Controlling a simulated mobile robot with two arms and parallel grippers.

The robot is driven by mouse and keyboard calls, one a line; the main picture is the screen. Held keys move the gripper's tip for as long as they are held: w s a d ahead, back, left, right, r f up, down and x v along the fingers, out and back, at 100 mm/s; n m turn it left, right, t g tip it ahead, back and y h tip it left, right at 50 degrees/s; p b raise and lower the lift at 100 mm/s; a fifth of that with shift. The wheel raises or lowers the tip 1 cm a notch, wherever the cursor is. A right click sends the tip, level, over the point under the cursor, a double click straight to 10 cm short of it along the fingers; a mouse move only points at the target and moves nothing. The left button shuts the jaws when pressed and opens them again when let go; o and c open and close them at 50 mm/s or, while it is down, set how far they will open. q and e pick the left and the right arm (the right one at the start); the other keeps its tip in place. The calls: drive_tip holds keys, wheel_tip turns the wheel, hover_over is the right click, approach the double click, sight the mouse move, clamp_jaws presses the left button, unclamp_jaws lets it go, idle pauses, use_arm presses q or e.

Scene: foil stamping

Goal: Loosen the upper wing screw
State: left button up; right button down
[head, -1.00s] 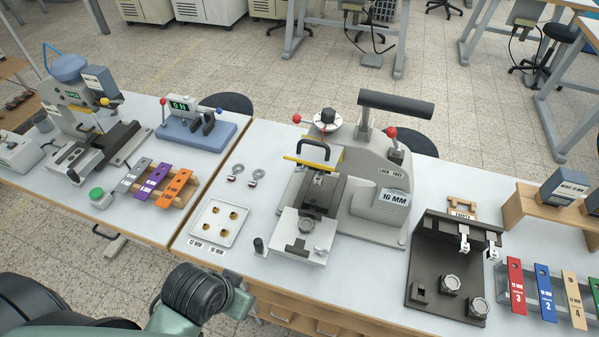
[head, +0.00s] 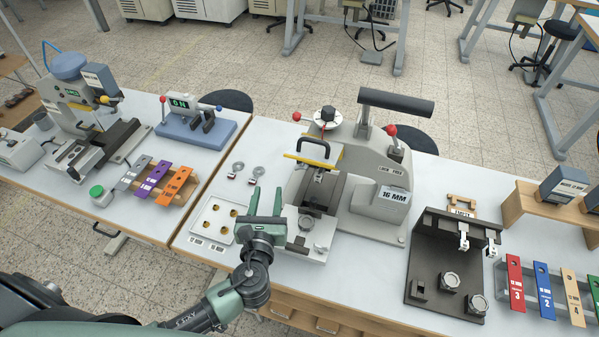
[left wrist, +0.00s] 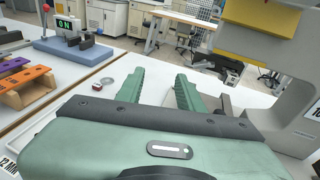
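The foil press (head: 375,180), marked 16 MM, stands mid-table with a yellow plate (head: 312,161) on its front. In the left wrist view the yellow plate (left wrist: 262,42) is at upper right. I cannot clearly make out the upper wing screw on the press in either view. My left gripper (head: 266,193) is open and empty, left of the press's front base, its fingers pointing away from me. In the left wrist view the two green fingers (left wrist: 160,78) stand apart with nothing between them. My right gripper is not in view.
A white tray (head: 207,233) with several brass pieces lies left of my gripper. Two metal rings (head: 238,167) lie behind it. A dark fixture (head: 432,270) stands to the right of the press. A blue ON device (head: 195,130) is on the left table.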

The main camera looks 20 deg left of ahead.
sight(302, 166)
use_arm(q)
drive_tip(key=d+m+h, duration=0.1)
drive_tip(key=m, duration=0.3)
drive_tip(key=w+d+m+t+h, duration=0.1)
drive_tip(key=d+m+h, duration=0.1)
drive_tip(key=m, duration=0.2)
drive_tip(key=w+d+m+t+h, duration=0.1)
drive_tip(key=d+m, duration=0.1)
drive_tip(key=m, duration=0.1)
drive_tip(key=shift+f+m+h, duration=0.2)
drive_tip(key=shift+m+h, duration=0.1)
drive_tip(key=shift+m, duration=0.1)
drive_tip(key=shift+w, duration=0.35)
drive_tip(key=w+p, duration=0.1)
drive_tip(key=w, duration=0.6)
drive_tip(key=shift+d+p, duration=0.15)
drive_tip(key=shift+p, duration=0.15)
